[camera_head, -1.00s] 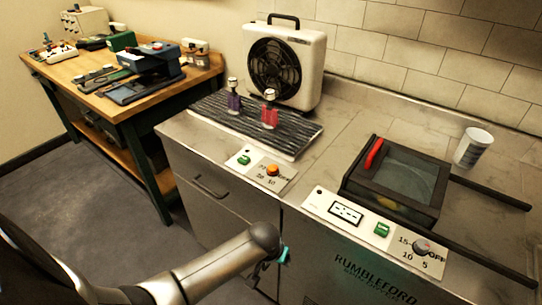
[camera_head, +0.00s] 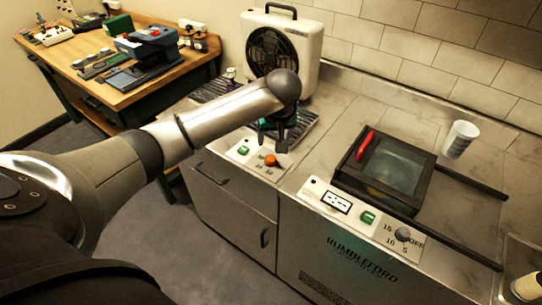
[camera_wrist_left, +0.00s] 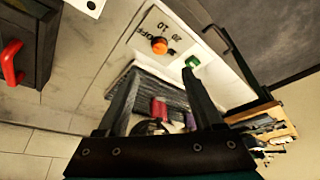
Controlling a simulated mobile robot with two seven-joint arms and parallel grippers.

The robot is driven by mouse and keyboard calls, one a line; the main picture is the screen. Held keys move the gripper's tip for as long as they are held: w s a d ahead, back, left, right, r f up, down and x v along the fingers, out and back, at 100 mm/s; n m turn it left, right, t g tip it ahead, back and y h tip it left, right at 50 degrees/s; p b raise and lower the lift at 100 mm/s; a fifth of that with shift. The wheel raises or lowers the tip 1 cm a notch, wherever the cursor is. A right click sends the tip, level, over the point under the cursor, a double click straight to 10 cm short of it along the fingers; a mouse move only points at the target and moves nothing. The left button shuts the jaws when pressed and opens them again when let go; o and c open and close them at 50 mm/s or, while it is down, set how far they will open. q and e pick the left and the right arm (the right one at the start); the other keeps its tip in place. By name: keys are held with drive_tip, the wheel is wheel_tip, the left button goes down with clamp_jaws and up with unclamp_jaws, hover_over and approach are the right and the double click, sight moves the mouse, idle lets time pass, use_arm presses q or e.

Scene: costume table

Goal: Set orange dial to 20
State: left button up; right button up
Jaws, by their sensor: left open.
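The orange dial (camera_head: 270,160) sits on a white panel at the front edge of the steel counter, beside a green switch (camera_head: 244,150). In the left wrist view the dial (camera_wrist_left: 159,45) has printed marks around it, among them OFF, 20 and 10; I cannot tell where it points. My left gripper (camera_head: 275,138) is open and empty, just above and behind the dial. In the wrist view its two fingers (camera_wrist_left: 160,78) are spread, with the dial beyond the tips and apart from them. My right gripper is not in view.
A ridged black mat (camera_head: 307,124) with small bottles lies behind the panel, partly hidden by my left arm. A white fan unit (camera_head: 309,50) stands at the back. A black tank with a red handle (camera_head: 365,145), a second grey dial (camera_head: 403,234) and a white cup (camera_head: 460,139) are right.

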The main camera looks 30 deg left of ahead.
sight(271, 158)
use_arm(q)
drive_tip(key=b+x, duration=0.2)
drive_tip(key=x, duration=1.1)
drive_tip(key=shift+d+f+b, duration=0.1)
drive_tip(key=shift+b, duration=0.25)
drive_tip(key=shift+c, duration=0.2)
clamp_jaws()
